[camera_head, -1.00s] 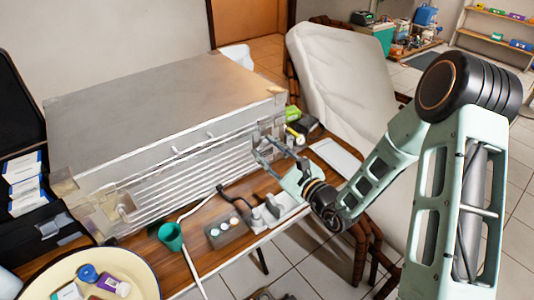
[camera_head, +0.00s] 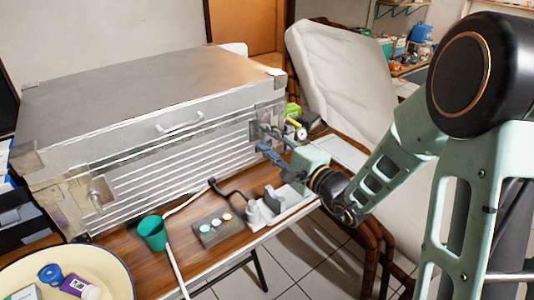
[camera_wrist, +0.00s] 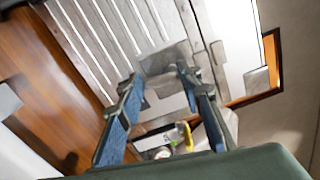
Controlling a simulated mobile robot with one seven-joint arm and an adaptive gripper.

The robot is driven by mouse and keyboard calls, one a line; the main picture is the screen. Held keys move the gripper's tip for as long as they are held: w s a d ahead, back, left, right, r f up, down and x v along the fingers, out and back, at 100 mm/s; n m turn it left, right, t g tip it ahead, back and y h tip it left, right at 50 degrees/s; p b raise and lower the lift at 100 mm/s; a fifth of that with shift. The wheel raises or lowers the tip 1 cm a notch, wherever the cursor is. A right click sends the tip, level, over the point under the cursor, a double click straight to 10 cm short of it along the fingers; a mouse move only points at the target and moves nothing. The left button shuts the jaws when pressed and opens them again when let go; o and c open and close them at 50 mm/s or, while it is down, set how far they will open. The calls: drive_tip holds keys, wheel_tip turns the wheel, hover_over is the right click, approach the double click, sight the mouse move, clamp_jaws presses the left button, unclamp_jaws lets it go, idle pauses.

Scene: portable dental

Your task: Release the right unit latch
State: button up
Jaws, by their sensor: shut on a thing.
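The unit is a large silver metal case (camera_head: 150,105) with a ribbed front, standing on the wooden table. Its right latch (camera_head: 254,130) is a small metal fitting at the front right corner. My gripper (camera_head: 264,141) reaches it from the right, its fingers at the latch. In the wrist view my gripper (camera_wrist: 160,78) has its two blue-padded fingers on either side of the grey latch plate (camera_wrist: 165,58), shut on it. The exact contact is partly hidden by the fingers. The left latch (camera_head: 97,195) sits at the front left corner.
On the table (camera_head: 128,240) before the case stand a green cup (camera_head: 153,233), a grey block with small pots (camera_head: 216,230) and white handpieces (camera_head: 266,208). A gauge (camera_head: 296,129) and green box (camera_head: 292,111) lie close behind my gripper. A cream chair (camera_head: 340,85) stands behind.

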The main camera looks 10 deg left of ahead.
drive_tip(key=shift+w+d+f+n+b, duration=0.1)
drive_tip(key=shift+f+n+b, duration=0.05)
drive_tip(key=shift+n+b, duration=0.95)
drive_tip(key=o, duration=1.2)
drive_tip(key=shift+c, duration=0.2)
drive_tip(key=v, duration=0.7)
drive_tip(key=shift+d, duration=0.25)
drive_tip(key=shift+s, duration=0.2)
